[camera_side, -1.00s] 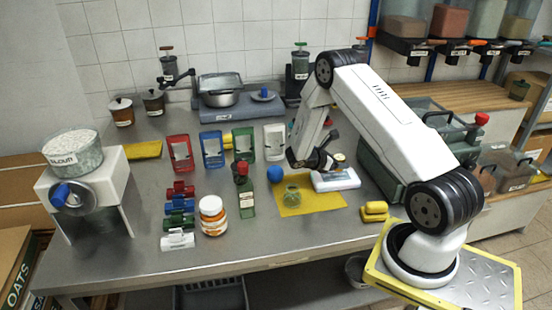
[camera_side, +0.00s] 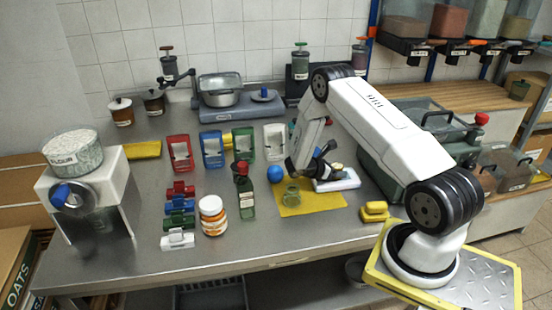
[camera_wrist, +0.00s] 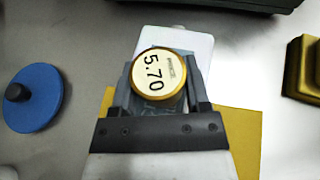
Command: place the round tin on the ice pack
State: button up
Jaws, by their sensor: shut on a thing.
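The round tin (camera_wrist: 159,74) has a cream lid marked 5.70 and a gold rim. In the wrist view it sits between the fingers of my gripper (camera_wrist: 162,80), which is shut on it. The ice pack (camera_wrist: 190,42) is a pale white slab just beyond and partly under the tin in the wrist view. In the side view the ice pack (camera_side: 345,182) lies flat on the table at the yellow cloth's back edge, with my gripper (camera_side: 330,172) low over its left part. I cannot tell whether the tin touches the pack.
A yellow cloth (camera_side: 320,206) lies under a small glass jar (camera_side: 291,194). A blue round lid with a knob (camera_wrist: 33,98) is to the left. Yellow sponges (camera_side: 374,211) lie to the right.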

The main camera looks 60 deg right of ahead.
jog(key=o, duration=1.3)
jog(key=shift+r, duration=0.1)
jog(key=v, duration=1.2)
